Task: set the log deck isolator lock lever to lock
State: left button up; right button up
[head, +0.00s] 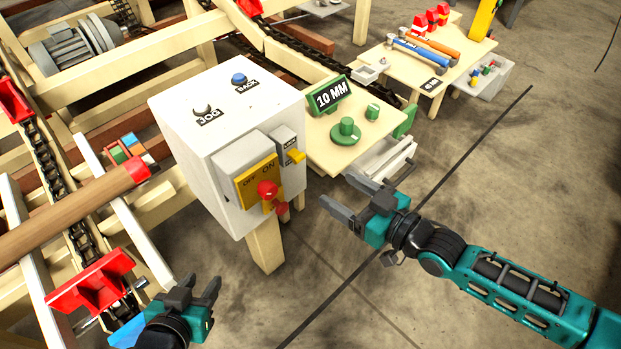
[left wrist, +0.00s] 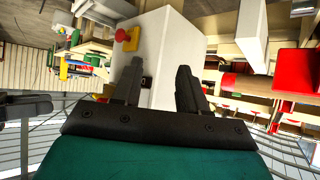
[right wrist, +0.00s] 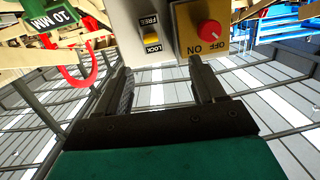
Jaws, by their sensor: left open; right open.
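The isolator is on the side of a white control box (head: 225,120), with a yellow OFF/ON plate (head: 246,186) and a red knob (head: 267,189). Beside it is a small grey lock housing (head: 284,137) with a yellow lock lever (head: 297,156). In the right wrist view the lever (right wrist: 152,37) shows between the inverted FREE and LOCK labels; I cannot tell its exact setting. My right gripper (head: 337,190) is open and empty, to the right of the lever and apart from it. My left gripper (head: 201,283) is open and empty, below and left of the box.
A bench (head: 330,155) with a 10 MM sign (head: 331,95) and green knobs stands just beyond the box. A table with hammers (head: 420,52) is further back. Chains, timber frames and a log (head: 75,205) are at left. Open floor (head: 500,170) lies at right.

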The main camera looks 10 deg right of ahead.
aim_at(301, 160)
pick_arm(q)
jog(key=f+b, duration=0.1)
jog(key=b, duration=0.1)
jog(key=w+d+f+b, duration=0.1)
jog(key=b, duration=0.1)
jog(key=shift+w+d+f, duration=0.15)
jog(key=shift+d+f, duration=0.05)
jog(key=shift+f, duration=0.1)
pick_arm(e)
jog(key=shift+t, duration=0.8)
jog(key=x, duration=0.4)
jog(key=f+x, duration=0.1)
jog(key=x, duration=0.7)
jog(key=shift+w+d+f, duration=0.3)
jog(key=shift+f, duration=0.05)
jog(key=shift+c, duration=0.5)
